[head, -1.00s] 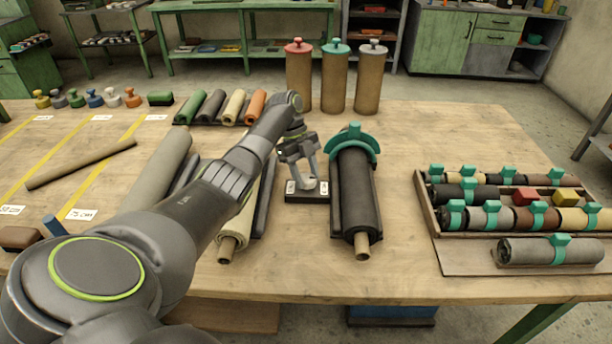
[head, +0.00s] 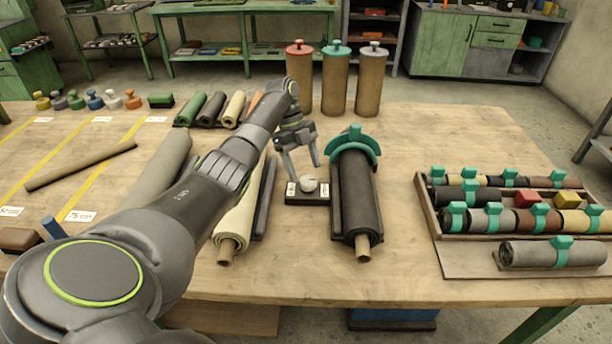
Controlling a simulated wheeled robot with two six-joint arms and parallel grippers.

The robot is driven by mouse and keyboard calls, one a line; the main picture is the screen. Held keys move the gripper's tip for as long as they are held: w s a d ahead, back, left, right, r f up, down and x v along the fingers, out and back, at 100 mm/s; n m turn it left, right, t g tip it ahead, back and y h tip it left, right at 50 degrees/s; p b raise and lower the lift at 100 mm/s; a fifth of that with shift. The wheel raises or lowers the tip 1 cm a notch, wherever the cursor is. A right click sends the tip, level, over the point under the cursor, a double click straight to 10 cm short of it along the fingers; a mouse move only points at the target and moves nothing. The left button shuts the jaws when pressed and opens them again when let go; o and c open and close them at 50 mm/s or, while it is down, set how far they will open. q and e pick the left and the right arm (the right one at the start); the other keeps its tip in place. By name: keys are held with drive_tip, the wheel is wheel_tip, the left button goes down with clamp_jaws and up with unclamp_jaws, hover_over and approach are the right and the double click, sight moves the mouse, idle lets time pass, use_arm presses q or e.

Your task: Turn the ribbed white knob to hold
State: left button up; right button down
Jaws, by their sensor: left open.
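The ribbed white knob (head: 309,184) sits on a small dark base (head: 307,199) with white labels on either side, near the middle of the table. The label text is too small to read, and I cannot tell which way the knob points. My left gripper (head: 303,172) is open, its fingers pointing down above and just behind the knob. The fingers look clear of the knob, with nothing between them. My right gripper is not in view.
A dark roll with a teal saddle clamp (head: 355,190) lies close right of the knob base. A cream roll (head: 238,225) lies to the left. A wooden tray (head: 436,222) of clamped rolls stands at the right. Bare table (head: 420,130) lies behind the tray.

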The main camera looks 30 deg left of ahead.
use_arm(q)
drive_tip(key=p+v, duration=0.3)
drive_tip(key=v, duration=1)
drive_tip(key=shift+a+r, duration=0.2)
drive_tip(key=shift+r, duration=0.15)
drive_tip(key=shift+w, duration=0.1)
